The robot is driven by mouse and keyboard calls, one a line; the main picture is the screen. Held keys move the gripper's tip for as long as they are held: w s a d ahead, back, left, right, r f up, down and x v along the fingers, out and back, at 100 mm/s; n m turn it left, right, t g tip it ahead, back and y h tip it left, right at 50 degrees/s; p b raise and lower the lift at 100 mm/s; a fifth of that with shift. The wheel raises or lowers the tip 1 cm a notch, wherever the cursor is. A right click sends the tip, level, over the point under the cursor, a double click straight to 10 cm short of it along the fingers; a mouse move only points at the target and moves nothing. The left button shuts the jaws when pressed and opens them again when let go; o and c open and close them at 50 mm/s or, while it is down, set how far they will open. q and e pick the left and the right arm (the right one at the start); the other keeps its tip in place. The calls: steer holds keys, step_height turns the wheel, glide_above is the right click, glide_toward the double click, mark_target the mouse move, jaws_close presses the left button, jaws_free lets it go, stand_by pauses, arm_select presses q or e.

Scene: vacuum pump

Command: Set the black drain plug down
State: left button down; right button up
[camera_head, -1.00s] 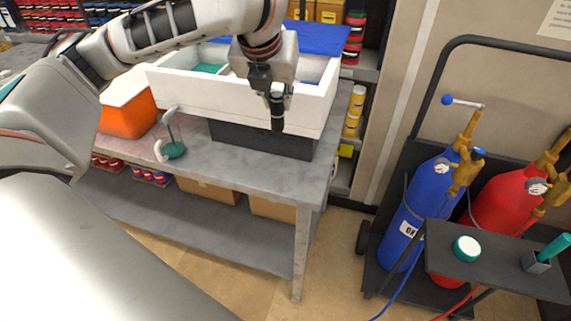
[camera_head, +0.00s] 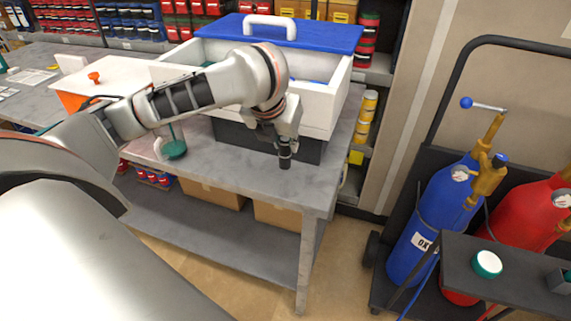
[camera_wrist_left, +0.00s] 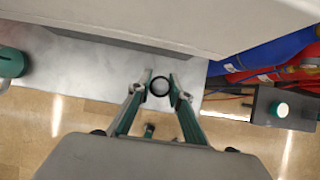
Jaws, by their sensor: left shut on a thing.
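My left gripper (camera_head: 285,150) is shut on the black drain plug (camera_wrist_left: 153,92), a dark ring shape with a pale centre between the two fingertips in the wrist view. My left gripper also shows in the wrist view (camera_wrist_left: 160,78), with its fingers either side of the plug. In the head view the dark tip of the gripper and plug (camera_head: 285,163) points down in front of the white box, over the front of the grey workbench (camera_head: 245,172). I cannot tell whether the plug touches the bench. My right gripper is not in view.
A white open box (camera_head: 318,105) on a dark base stands behind the gripper, with a blue lid (camera_head: 330,35) at its back. A green-footed stand (camera_head: 174,149) is to the left. The bench's right end is clear. A cart with blue (camera_head: 430,215) and red cylinders stands at right.

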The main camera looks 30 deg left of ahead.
mark_target(286, 158)
arm_select(q)
step_height(286, 158, down, 2)
steer(key=shift+b, duration=0.3)
step_height(286, 158, down, 3)
steer(key=shift+f+b, duration=0.1)
steer(key=shift+b, duration=0.65)
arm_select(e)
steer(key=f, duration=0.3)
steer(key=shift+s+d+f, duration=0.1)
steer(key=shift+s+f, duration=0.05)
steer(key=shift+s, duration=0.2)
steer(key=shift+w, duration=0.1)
arm_select(q)
steer(key=c, duration=1.8)
jaws_free()
steer(key=shift+c, duration=0.2)
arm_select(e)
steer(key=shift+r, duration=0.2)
